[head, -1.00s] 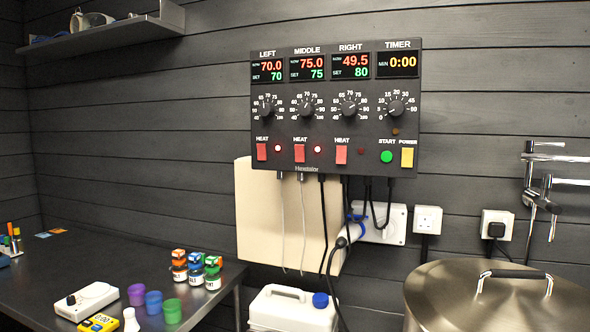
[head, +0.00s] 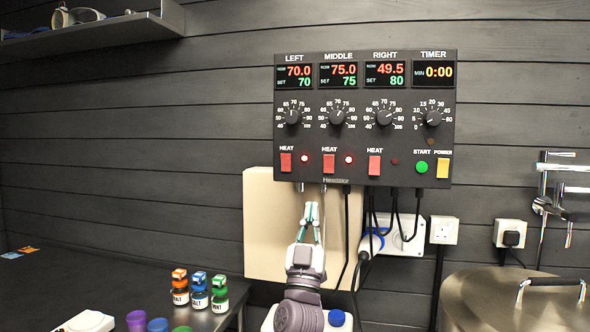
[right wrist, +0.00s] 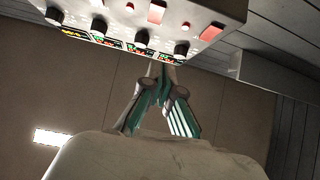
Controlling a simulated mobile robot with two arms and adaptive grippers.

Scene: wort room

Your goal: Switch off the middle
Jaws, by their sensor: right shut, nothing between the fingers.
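The black control panel (head: 365,120) hangs on the wall in the head view. Its middle column has a display reading 75.0 over set 75, a dial, and a red heat switch (head: 329,163) with a lit red lamp (head: 348,160). The left heat lamp (head: 304,158) is lit too; the right one (head: 394,161) is dark. My right gripper (head: 311,208) is shut and empty, pointing up just below the panel, under its left and middle switches. In the right wrist view its fingertips (right wrist: 163,72) are near the panel (right wrist: 120,20). My left gripper is out of view.
Cables hang below the panel, close to my right gripper. A cream board (head: 262,225) is on the wall behind it. Spice jars (head: 200,290) and cups stand on the dark counter at left. A large lidded pot (head: 480,300) is at lower right.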

